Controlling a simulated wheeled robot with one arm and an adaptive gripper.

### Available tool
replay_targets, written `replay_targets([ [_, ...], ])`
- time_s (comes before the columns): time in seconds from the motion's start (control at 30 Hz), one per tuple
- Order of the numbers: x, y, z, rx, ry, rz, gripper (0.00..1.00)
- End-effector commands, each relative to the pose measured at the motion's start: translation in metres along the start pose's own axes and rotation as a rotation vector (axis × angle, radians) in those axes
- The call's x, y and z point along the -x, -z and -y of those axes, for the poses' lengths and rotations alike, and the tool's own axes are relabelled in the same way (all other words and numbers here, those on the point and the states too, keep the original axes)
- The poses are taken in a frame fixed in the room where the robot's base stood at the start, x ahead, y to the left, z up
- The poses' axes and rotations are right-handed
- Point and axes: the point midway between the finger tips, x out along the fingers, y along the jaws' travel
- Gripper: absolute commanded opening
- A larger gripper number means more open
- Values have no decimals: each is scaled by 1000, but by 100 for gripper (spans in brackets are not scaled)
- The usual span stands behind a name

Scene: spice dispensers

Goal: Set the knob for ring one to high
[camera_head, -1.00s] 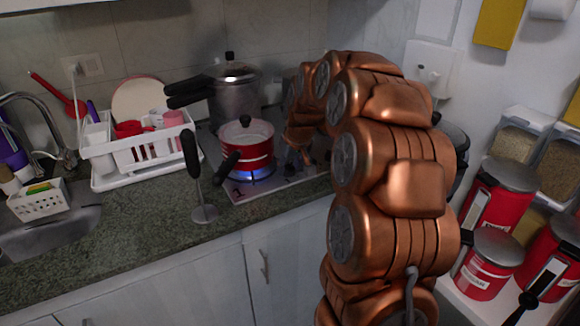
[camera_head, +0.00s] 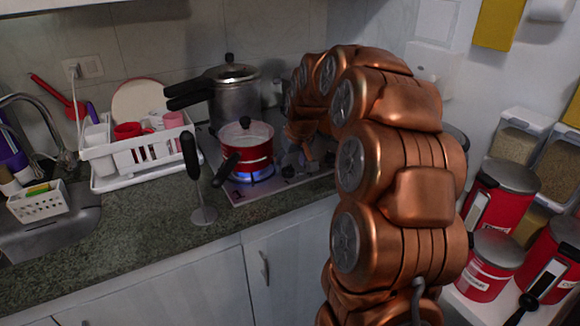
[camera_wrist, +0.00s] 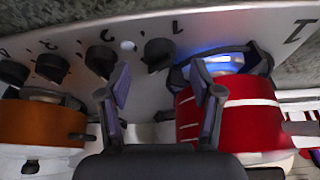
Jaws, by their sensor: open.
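In the wrist view the stove's control panel (camera_wrist: 135,25) shows a row of dark knobs with printed numbers. The knob for ring one (camera_wrist: 158,53), beside a small "1", is in line with the gap between my fingers. My gripper (camera_wrist: 160,78) is open and empty, with its fingertips apart on either side of that line. I cannot tell how close they are in depth. In the head view ring one has a blue flame (camera_head: 262,176) under a red pot (camera_head: 248,145). My fingers are hard to make out there.
A black-handled utensil (camera_head: 192,160) stands upright on the counter. A pressure cooker (camera_head: 232,95) is behind the red pot, and a dish rack (camera_head: 133,160) is left.

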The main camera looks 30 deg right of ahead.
Motion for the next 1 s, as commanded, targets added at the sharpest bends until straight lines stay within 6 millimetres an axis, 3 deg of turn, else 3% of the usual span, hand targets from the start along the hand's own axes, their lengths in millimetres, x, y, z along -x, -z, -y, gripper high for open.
replay_targets([
  [0.2,45,0,0,0,-1,-4,65],
  [0.5,87,0,0,0,0,-1,65],
  [1.0,96,0,0,0,0,1,65],
])
